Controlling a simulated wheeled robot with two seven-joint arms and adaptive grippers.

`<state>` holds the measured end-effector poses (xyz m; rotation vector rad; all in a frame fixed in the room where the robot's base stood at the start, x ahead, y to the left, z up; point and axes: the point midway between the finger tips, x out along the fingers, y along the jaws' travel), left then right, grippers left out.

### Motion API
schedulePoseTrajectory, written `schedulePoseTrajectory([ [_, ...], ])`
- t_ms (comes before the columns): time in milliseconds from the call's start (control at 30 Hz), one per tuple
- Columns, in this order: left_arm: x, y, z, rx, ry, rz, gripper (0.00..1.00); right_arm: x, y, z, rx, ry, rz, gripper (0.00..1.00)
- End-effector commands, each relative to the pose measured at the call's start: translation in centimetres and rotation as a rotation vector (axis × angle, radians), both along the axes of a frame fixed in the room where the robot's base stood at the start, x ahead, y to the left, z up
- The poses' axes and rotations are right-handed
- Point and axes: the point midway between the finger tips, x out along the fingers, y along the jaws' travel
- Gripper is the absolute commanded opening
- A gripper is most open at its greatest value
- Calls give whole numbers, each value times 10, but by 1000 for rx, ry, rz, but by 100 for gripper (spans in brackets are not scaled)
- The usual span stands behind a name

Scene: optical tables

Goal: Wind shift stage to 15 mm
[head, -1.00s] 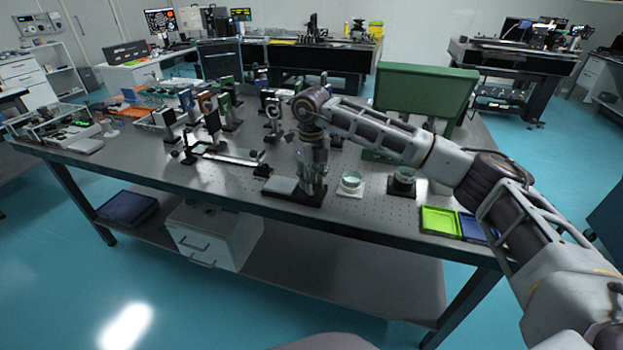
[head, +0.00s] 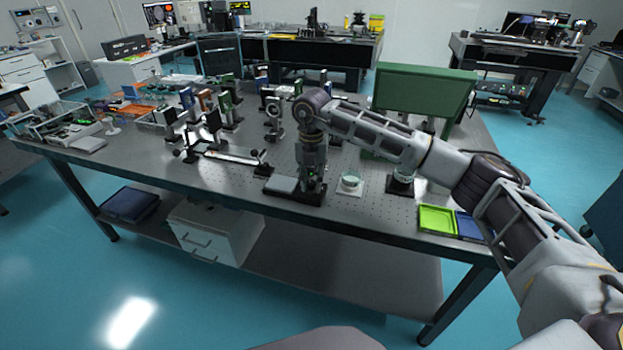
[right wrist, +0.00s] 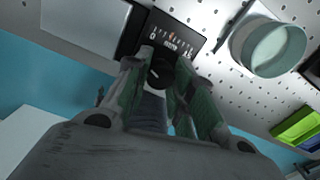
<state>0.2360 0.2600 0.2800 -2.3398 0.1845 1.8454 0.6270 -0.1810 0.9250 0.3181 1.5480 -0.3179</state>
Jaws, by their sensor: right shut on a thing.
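The shift stage is a black base with a flat grey plate (head: 283,185), near the front edge of the table. In the right wrist view its dark scale face (right wrist: 178,32) shows white tick marks and numbers, with a small orange mark among them. The exact reading is too small to tell. A round black knob (right wrist: 161,73) sits just below the scale. My right gripper (head: 312,192) points down at the right part of the stage. In the right wrist view its fingertips (right wrist: 160,77) are shut on the knob from both sides. My left gripper is not in view.
A glass dish (head: 351,182) on a white pad stands close right of the gripper. Green (head: 438,219) and blue (head: 470,226) trays lie further right. Several optic mounts (head: 213,122) stand behind and left. The table front, left of the stage, is clear.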

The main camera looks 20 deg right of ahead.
Motion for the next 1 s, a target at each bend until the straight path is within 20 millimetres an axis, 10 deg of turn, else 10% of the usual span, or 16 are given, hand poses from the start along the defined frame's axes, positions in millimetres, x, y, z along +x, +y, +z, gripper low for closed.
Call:
schedulePoseTrajectory([
  [767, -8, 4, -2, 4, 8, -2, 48, 1, 0, 2, 1, -6, -126, 1],
  [800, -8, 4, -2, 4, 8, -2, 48, 1, 0, 2, 1, -5, -126, 27],
  [1000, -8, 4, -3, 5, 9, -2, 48, 1, 0, 1, 1, -4, -125, 48],
])
